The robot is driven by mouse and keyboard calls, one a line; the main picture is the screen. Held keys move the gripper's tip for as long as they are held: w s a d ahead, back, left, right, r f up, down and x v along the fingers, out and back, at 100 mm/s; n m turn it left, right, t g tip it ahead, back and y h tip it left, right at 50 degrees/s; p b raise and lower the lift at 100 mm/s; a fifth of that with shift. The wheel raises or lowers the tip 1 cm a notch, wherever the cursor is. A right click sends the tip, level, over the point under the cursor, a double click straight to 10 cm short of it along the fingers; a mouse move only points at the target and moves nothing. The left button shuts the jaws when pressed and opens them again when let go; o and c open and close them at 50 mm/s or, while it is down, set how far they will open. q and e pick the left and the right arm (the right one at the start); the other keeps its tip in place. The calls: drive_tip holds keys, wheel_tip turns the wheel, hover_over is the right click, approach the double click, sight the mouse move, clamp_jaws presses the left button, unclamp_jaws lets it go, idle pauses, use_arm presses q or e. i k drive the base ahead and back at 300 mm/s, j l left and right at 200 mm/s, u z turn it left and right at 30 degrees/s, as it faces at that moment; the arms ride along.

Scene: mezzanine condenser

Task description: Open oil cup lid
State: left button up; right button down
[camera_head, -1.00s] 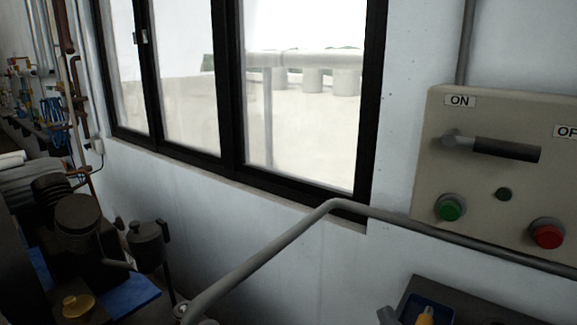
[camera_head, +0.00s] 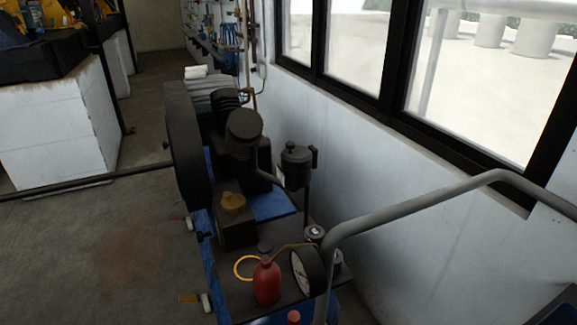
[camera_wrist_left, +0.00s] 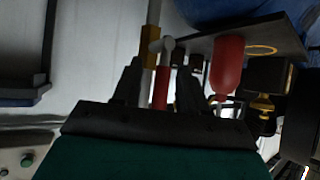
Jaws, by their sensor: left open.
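The compressor (camera_head: 243,165) stands along the wall in the head view. I cannot tell for sure which of these is the oil cup. My left gripper (camera_wrist_left: 158,82) shows only in the left wrist view; its dark fingers are apart. A red handle-like thing (camera_wrist_left: 161,88) appears between them, seemingly beyond and not gripped. The brass cap also shows in that view (camera_wrist_left: 263,104), to the right. My right gripper is not in view.
A red bottle (camera_head: 267,282), yellow ring (camera_head: 242,267) and round gauge (camera_head: 306,272) are on the compressor's front plate. A grey pipe rail (camera_head: 400,212) crosses at the right. Windows and wall bound the right; floor (camera_head: 100,245) at left is mostly clear.

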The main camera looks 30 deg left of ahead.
sight(230, 201)
drive_tip(key=j+u, duration=0.2)
drive_tip(key=u, duration=1)
drive_tip(key=j+u, duration=0.15)
drive_tip(key=j, duration=0.6)
drive_tip(key=i+j+u, duration=0.1)
drive_tip(key=j, duration=0.2)
drive_tip(key=i+j+u, duration=0.1)
drive_tip(key=i+j, duration=0.15)
